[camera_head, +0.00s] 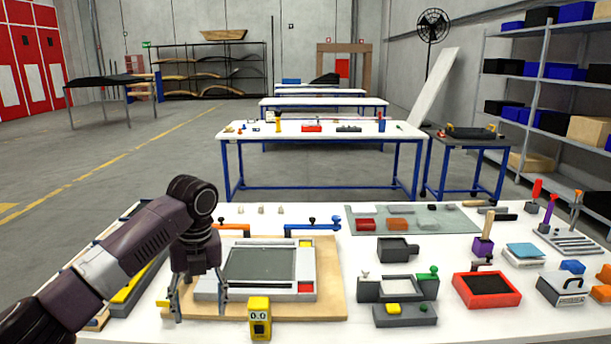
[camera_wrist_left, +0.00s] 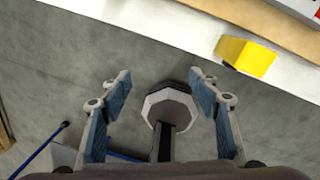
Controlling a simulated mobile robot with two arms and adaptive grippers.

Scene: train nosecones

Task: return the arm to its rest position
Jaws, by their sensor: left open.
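My left gripper (camera_head: 199,300) hangs from the left arm at the left of the head view, over the left part of a wooden board (camera_head: 330,300). Its fingers are apart. In the left wrist view my left gripper (camera_wrist_left: 160,88) is open, with nothing between the blue-padded fingertips. The floor and a dark octagonal part show beyond them. A yellow block-like device (camera_head: 259,318) stands at the board's front edge; a yellow thing also shows at the upper right of the wrist view (camera_wrist_left: 246,57). My right gripper is not in view.
A grey frame with a dark panel (camera_head: 260,262) lies on the board. To the right on the white table stand a grey fixture (camera_head: 397,289), a red tray (camera_head: 459,293) and several tools. Blue and orange clamps (camera_head: 314,226) sit behind the board. More tables stand farther back.

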